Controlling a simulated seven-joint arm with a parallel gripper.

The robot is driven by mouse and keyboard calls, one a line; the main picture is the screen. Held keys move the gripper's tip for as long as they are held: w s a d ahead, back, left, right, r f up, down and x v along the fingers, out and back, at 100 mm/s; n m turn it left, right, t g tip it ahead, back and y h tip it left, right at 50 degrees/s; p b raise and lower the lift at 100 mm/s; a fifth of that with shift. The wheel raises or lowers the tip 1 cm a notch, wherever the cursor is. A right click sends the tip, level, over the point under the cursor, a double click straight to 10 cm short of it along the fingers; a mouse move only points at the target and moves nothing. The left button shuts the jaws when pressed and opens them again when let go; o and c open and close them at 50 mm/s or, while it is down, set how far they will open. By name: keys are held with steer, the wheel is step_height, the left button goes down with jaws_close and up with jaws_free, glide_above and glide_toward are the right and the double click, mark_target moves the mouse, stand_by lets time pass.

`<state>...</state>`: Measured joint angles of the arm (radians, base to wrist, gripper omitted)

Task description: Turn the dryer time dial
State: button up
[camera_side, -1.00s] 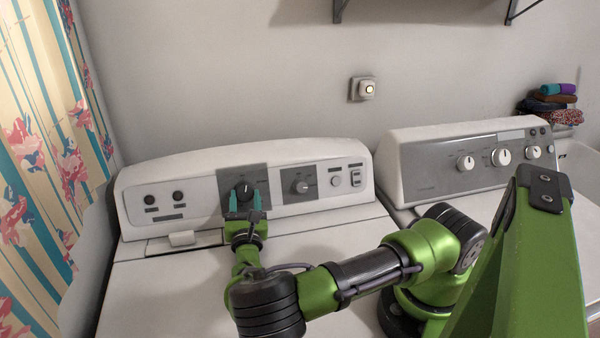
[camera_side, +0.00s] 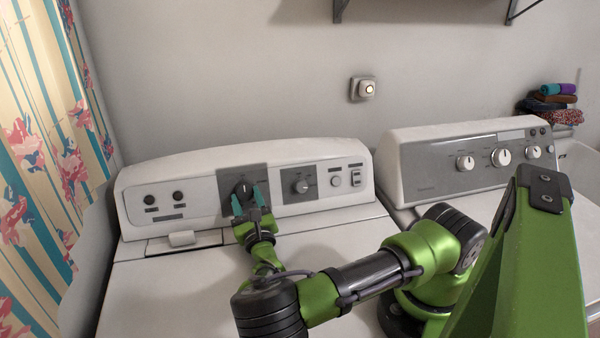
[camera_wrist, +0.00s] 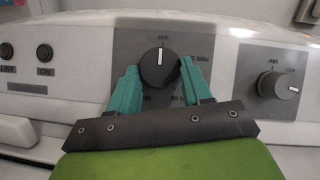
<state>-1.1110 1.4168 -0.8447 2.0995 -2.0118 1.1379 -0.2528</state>
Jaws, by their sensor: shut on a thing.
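The dryer time dial (camera_side: 243,187) is a round black knob with a white pointer line, on a dark grey plate at the middle of the white dryer's panel (camera_side: 205,190). In the wrist view the dial (camera_wrist: 160,75) has its pointer upright, toward the OFF mark above it. My gripper (camera_side: 248,197) has its two teal fingers on either side of the dial and is shut on it. In the wrist view the gripper (camera_wrist: 160,70) frames the dial left and right. The dial's lower edge is close above the gripper's dark palm plate.
Two black buttons are at left. A second machine (camera_side: 470,165) stands to the right. A floral curtain (camera_side: 45,150) hangs at left.

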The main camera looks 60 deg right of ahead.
mark_target(247, 186)
steer(key=o, duration=1.1)
steer(key=shift+c, duration=0.2)
steer(key=shift+s+a, duration=0.1)
steer(key=shift+s, duration=0.05)
steer(key=v, duration=0.2)
steer(key=shift+s+a+f, duration=0.15)
steer(key=shift+s+a, duration=0.05)
step_height(247, 186, up, 7)
steer(key=shift+r, duration=0.1)
